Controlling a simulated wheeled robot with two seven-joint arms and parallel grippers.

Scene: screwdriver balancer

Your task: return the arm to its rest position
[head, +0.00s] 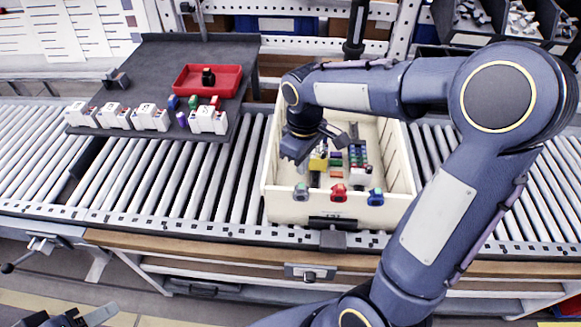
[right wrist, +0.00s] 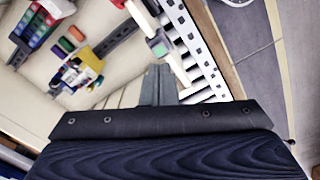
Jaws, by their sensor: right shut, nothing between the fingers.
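My right arm (head: 440,215) reaches in from the lower right and bends over the cream crate (head: 290,208). My right gripper (head: 298,158) hangs over the crate's left part, pointing down, shut and empty. Its closed fingers also show in the right wrist view (right wrist: 158,84), over the crate near its wall. My left gripper (head: 82,319) shows only partly at the bottom left edge, away from the conveyor; its jaw state is unclear.
The crate holds a yellow piece (head: 318,163) and several small coloured parts. A dark board (head: 165,60) with a red tray (head: 190,90) and white blocks lies left. Rollers between are clear.

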